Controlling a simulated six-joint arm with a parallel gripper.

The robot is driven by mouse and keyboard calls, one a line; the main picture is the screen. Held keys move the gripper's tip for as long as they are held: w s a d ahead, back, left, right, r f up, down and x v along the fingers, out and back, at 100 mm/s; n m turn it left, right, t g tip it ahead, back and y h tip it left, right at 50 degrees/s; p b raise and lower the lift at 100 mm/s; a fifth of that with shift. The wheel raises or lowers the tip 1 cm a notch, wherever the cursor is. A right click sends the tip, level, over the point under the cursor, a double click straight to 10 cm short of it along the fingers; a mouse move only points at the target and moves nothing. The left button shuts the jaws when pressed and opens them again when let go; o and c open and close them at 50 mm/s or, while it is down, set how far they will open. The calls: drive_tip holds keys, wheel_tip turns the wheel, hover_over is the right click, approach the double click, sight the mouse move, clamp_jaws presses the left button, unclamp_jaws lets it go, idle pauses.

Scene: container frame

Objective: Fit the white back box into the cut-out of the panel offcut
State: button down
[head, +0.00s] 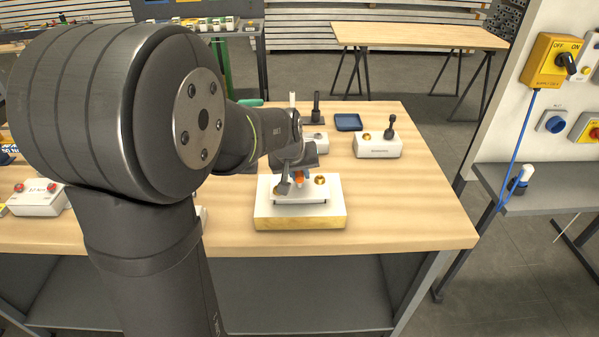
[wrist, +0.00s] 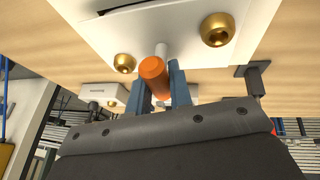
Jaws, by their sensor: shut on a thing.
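The panel offcut (head: 260,215) is a white-topped block with a pale wooden edge, lying near the front of the bench. My gripper (head: 298,178) is above it, pointing down. In the wrist view its blue fingers (wrist: 163,88) are shut on an orange-ended grip (wrist: 153,72) with a white stem, which appears to belong to the white back box (head: 300,197). A dark line runs along the box's front edge at the panel. I cannot tell how deep the box sits in the cut-out, which is mostly hidden. Brass knobs (wrist: 217,30) flank the grip.
Behind the panel stand a white block with a brass knob and a black-handled peg (head: 378,147), a dark blue tray (head: 348,122) and a black post (head: 317,108). A white box with red buttons (head: 38,198) lies at the left. The bench's right front is clear.

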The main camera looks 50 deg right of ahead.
drive_tip(key=shift+f, duration=1.3)
idle(1.0)
drive_tip(key=c, duration=1.2)
unclamp_jaws()
drive_tip(key=shift+r, duration=0.15)
drive_tip(key=v, duration=1.7)
drive_tip(key=shift+a, duration=0.2)
wheel_tip(320, 180, up, 6)
